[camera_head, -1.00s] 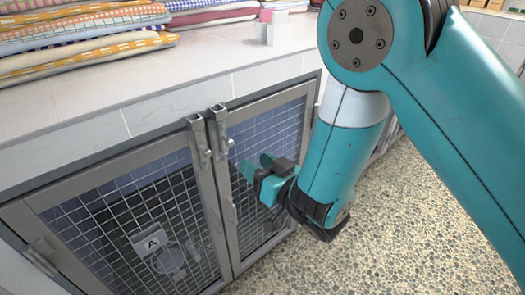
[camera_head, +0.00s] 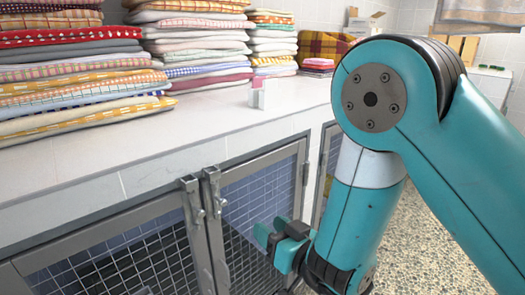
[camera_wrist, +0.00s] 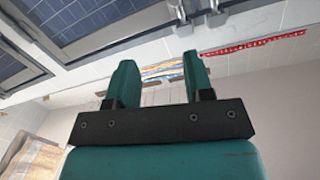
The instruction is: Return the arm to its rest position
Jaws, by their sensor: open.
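My gripper (camera_head: 272,235) is in front of the right mesh kennel door (camera_head: 262,200) in the head view, at the end of my teal arm. In the wrist view my gripper (camera_wrist: 158,85) shows two teal fingers standing apart, with nothing between them. The fingers look close to the door in the head view, but I cannot tell whether they touch it. The arm is bent, its forearm hanging down beside the kennel front.
Folded towels (camera_head: 75,75) are stacked along the white counter (camera_head: 150,135) above the kennels. The left kennel door (camera_head: 120,262) meets the right one at metal latches (camera_head: 203,195). A plaid basket (camera_head: 325,45) stands at the back. Pebbled floor (camera_head: 420,235) is open at the right.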

